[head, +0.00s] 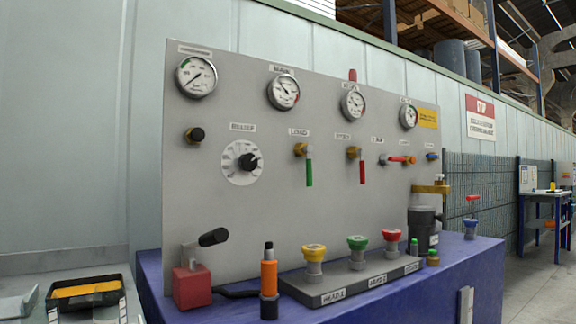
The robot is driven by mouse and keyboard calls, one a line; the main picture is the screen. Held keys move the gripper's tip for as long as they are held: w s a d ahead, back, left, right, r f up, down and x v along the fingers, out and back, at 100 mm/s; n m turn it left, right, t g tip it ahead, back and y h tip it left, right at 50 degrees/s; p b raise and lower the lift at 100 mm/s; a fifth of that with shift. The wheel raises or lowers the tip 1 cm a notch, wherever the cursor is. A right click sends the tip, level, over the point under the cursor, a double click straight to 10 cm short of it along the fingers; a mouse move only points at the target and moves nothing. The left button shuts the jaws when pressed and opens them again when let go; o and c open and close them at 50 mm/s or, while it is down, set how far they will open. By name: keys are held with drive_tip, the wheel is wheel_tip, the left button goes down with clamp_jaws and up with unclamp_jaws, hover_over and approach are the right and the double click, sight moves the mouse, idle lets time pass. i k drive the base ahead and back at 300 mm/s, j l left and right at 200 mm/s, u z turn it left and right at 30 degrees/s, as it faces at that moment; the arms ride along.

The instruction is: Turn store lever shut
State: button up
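The upright grey panel (225,220) carries a row of small lever valves under labels too small to read surely, so I cannot tell for certain which is the store lever. A green lever (309,172) on a brass valve hangs straight down. To its right a red lever (362,172) on a similar brass valve also hangs straight down. Further right an orange-red lever (398,159) lies roughly horizontal. A small blue handle (432,156) is at the panel's right edge. My gripper is not in this view.
Several gauges (284,91) line the panel's top, with a white dial (243,162) below. On the blue bench (456,262) stand a red block with a black-handled lever (193,286), an orange cylinder (269,276) and a rail with coloured knobs (357,244). A black tray (84,294) lies lower left.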

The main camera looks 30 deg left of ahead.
sight(361, 152)
drive_tip(key=u, duration=1)
